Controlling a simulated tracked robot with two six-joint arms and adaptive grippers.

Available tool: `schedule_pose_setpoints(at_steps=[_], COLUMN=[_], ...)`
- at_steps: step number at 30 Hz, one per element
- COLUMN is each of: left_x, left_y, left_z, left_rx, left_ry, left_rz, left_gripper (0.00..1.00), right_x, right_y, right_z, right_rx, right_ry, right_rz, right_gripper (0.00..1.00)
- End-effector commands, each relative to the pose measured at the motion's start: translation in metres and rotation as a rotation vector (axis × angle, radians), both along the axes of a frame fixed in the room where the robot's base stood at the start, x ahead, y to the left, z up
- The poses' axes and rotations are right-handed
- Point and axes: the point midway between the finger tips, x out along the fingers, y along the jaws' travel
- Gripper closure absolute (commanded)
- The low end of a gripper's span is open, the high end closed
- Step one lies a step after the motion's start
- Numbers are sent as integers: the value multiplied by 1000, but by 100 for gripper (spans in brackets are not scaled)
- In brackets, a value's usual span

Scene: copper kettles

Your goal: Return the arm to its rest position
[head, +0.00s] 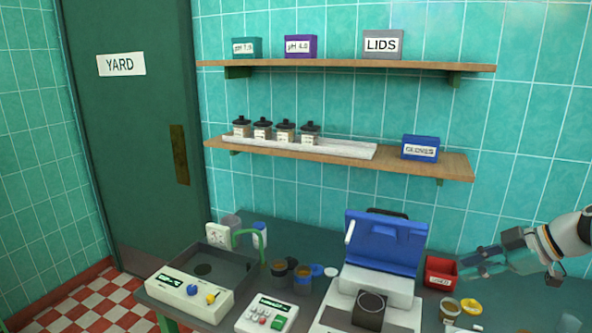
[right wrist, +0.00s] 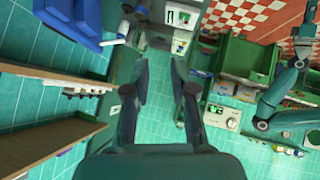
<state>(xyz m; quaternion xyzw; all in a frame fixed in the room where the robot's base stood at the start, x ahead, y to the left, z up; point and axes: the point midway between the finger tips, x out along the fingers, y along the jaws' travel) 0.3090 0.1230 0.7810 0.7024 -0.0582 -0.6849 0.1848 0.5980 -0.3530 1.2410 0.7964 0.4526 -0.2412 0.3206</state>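My right gripper (head: 474,262) is at the right side of the head view, over the right part of the dark bench, and its arm comes in from the right edge. In the right wrist view its two fingers (right wrist: 160,78) stand apart with a clear gap. Nothing is held between them. The near finger overlaps the red bin in the head view; I cannot tell whether they touch. My left gripper does not show in the head view. An arm link (right wrist: 285,90) at the right of the wrist view looks like part of my left arm.
On the bench stand a red bin (head: 438,272), a device with a raised blue lid (head: 385,245), a control box (head: 190,297), a small keypad unit (head: 266,314), and several cups and small dishes. Two wooden shelves (head: 340,155) are on the tiled wall, holding jars and boxes. A green door (head: 125,130) is at left.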

Motion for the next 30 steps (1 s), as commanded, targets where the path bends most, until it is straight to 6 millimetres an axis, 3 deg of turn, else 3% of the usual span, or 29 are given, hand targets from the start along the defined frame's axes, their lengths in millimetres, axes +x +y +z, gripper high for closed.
schedule_pose_setpoints(at_steps=[11,14,20,24,26,30], left_x=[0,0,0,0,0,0], left_y=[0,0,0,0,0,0], left_z=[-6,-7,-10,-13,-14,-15], left_rx=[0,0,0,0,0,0], left_ry=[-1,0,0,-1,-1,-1], left_rz=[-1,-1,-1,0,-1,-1], left_gripper=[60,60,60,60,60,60], right_x=[7,6,4,6,7,-3], right_y=[75,106,189,243,258,276], right_z=[-71,-90,-135,-174,-196,-260], right_rx=[141,244,571,836,918,1009], right_ry=[151,201,315,394,428,524], right_rz=[121,142,128,-16,-117,-408], right_gripper=[75,75,75,75,75,75])
